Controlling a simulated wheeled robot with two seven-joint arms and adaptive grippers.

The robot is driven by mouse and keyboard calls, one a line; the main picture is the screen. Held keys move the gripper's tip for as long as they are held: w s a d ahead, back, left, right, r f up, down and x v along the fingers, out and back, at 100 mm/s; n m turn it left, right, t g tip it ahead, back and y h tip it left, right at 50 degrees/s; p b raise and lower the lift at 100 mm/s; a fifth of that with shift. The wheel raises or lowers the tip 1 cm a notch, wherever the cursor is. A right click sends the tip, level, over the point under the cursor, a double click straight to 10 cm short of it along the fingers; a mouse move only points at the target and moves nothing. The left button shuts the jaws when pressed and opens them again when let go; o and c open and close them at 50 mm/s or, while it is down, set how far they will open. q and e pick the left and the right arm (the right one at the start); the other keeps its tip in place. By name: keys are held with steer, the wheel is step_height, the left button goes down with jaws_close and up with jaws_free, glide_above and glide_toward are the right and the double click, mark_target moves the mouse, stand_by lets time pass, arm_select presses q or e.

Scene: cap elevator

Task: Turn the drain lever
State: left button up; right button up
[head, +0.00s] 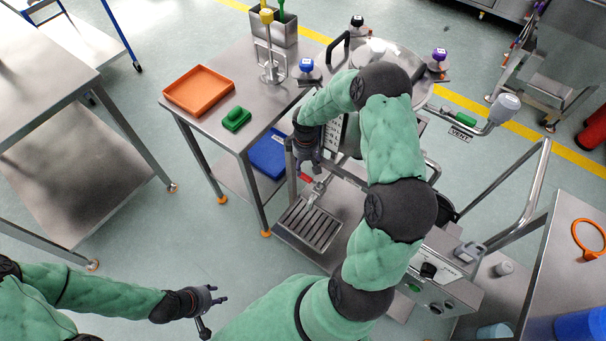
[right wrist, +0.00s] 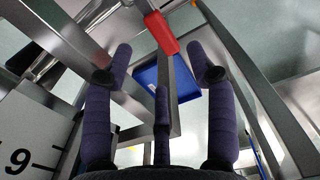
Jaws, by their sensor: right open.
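The drain lever (head: 304,178) is a small red handle on the metal drain valve (head: 319,187), low at the front of the steel vessel and above a slotted drip tray (head: 308,226). In the right wrist view the red lever (right wrist: 162,34) slants between and beyond my fingertips. My right gripper (head: 308,168) is open, pointing down just above the lever; its fingers (right wrist: 160,68) are spread and hold nothing. I cannot tell if any finger touches the lever. My left gripper (head: 216,306) is open and empty, low over the floor at the left.
A steel side table (head: 213,130) carries an orange tray (head: 199,90) and a green block (head: 236,119); a blue bin (head: 268,154) sits below. A frame post (head: 291,178) stands close left of my right gripper. My right arm covers much of the vessel.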

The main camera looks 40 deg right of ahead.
mark_target(305, 175)
step_height(305, 175, down, 6)
steer(key=shift+f+b, duration=0.1)
steer(key=shift+b, duration=0.75)
jaws_close()
